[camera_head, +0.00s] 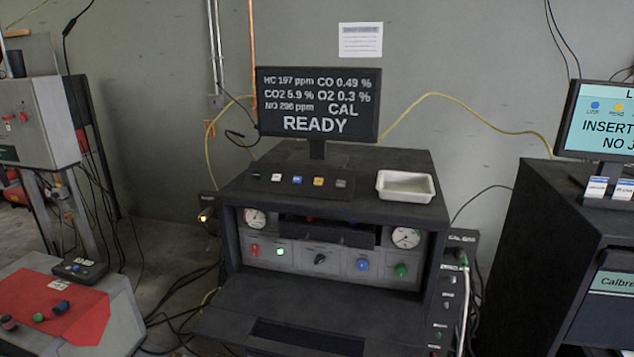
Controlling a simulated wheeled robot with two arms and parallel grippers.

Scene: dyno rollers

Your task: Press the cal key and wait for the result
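A dark gas analyser bench (275,155) stands in the middle of the view. Its monitor (317,105) shows HC 197 ppm, CO 0.49 %, CO2 5.9 %, O2 0.3 %, an NO reading of about 296 ppm, and the words CAL and READY. Neither of my grippers is in view.
A white tray (405,187) sits on the bench top right of the keys. The front panel (320,262) has gauges, a knob and coloured buttons. Another cabinet (535,240) with a screen (600,120) stands at right. A red-topped console (60,310) is at lower left. Cables run across the floor.

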